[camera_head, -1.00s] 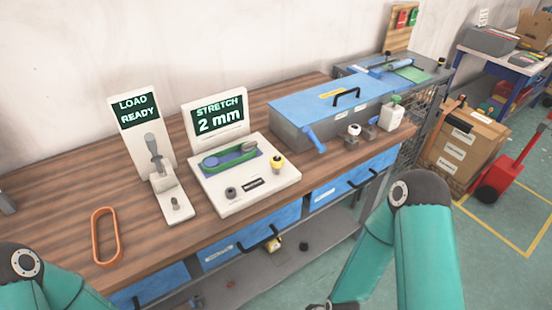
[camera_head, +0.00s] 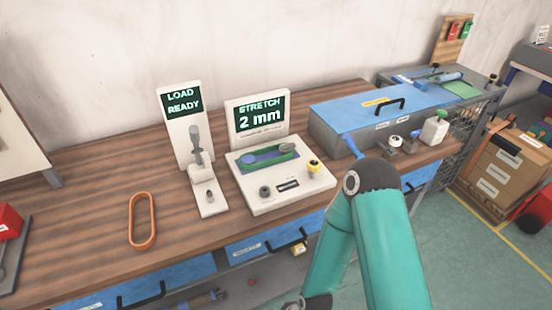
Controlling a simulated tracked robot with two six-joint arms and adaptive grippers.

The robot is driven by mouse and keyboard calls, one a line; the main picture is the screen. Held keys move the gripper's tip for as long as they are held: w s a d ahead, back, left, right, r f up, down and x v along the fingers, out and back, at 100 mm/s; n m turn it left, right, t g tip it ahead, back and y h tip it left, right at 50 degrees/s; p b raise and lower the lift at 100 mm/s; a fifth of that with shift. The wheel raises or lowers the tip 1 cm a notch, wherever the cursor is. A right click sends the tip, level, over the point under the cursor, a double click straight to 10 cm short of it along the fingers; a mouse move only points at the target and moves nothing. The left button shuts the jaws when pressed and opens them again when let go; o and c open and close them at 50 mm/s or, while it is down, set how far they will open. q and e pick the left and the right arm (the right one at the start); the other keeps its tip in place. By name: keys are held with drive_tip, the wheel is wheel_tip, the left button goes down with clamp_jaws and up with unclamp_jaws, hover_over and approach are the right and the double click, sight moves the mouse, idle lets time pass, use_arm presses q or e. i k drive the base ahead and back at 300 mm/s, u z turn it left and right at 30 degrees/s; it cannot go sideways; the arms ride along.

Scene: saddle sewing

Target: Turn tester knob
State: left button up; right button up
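The tester (camera_head: 250,205) is a white box on the wooden bench with a display (camera_head: 260,112) reading "STRETCH 2 mm". A green belt (camera_head: 283,153) lies around its blue-backed top. A yellow-ringed knob (camera_head: 314,167) sits at its right, and a dark knob (camera_head: 265,191) sits at its front left. To its left stands a white unit (camera_head: 207,190) with a grey lever and a display reading "LOAD READY". My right arm rises at the lower right of the tester, its elbow by the bench's front edge. Neither of my grippers can be made out in view.
An orange belt (camera_head: 142,221) lies on the bench left of the tester. A blue-lidded grey box (camera_head: 350,102) and small bottles stand to the right. A red item (camera_head: 9,222) is at the far left. Bare bench (camera_head: 85,190) lies between.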

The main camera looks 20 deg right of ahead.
sight(313, 166)
drive_tip(key=z, duration=1.5)
drive_tip(key=i, duration=0.1)
drive_tip(key=u, duration=2.5)
drive_tip(key=k, duration=1.3)
drive_tip(key=z, duration=1.05)
drive_tip(key=i, duration=1.1)
drive_tip(key=u, duration=0.05)
